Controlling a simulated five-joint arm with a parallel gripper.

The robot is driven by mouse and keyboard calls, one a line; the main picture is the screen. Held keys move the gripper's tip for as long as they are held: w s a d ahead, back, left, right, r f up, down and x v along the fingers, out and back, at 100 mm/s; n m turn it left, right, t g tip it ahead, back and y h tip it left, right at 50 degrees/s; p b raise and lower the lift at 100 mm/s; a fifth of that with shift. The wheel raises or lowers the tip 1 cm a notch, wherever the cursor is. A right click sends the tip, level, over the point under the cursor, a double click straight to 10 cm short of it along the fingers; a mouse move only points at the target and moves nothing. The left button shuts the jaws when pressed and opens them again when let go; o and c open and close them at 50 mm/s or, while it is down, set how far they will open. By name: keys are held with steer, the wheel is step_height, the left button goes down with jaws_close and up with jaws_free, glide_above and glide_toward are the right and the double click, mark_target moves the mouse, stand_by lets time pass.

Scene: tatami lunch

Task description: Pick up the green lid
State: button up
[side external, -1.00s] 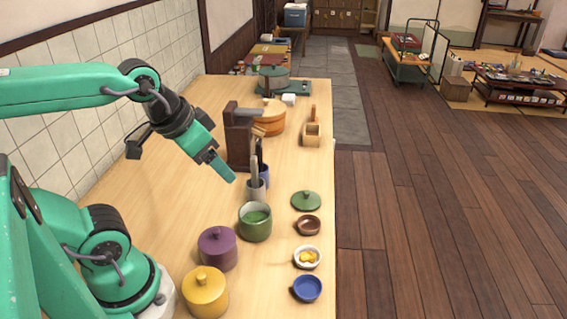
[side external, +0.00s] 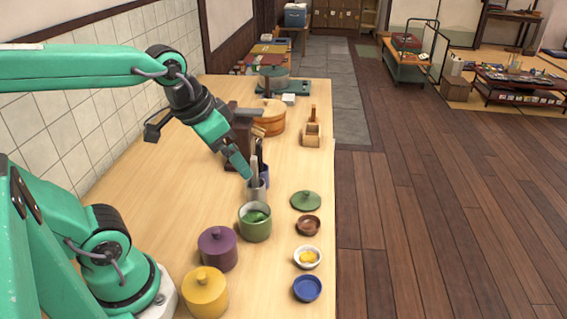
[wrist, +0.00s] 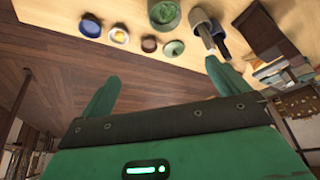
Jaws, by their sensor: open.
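The green lid (side external: 306,201) lies flat on the wooden counter near its right edge, with a small knob on top. It also shows in the wrist view (wrist: 174,48), beyond the fingertips. The green pot (side external: 255,224) stands open to its left, with something green inside. My gripper (side external: 246,174) is in the air above the utensil holder, to the left of and above the lid. In the wrist view my gripper's two green fingers (wrist: 168,92) are spread apart with nothing between them.
A grey utensil holder (side external: 257,192) with upright tools stands beneath my gripper. A brown bowl (side external: 308,226), white bowl (side external: 307,257) and blue bowl (side external: 307,289) line the counter's right edge. Purple (side external: 217,250) and yellow (side external: 205,293) lidded pots stand at the front.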

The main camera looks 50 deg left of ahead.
steer(key=w+m+g, duration=0.1)
steer(key=w+m, duration=0.1)
steer(key=w, duration=0.5)
steer(key=m+g, duration=0.3)
steer(key=g, duration=0.1)
glide_above(307, 191)
step_height(307, 191, down, 16)
steer(key=shift+s+a+f, duration=0.1)
steer(key=shift+a, duration=0.05)
steer(key=shift+f, duration=0.25)
steer(key=shift+f, duration=0.1)
steer(key=shift+f, duration=1.2)
steer(key=shift+f, duration=0.1)
steer(key=shift+f, duration=2.5)
steer(key=shift+c, duration=0.4)
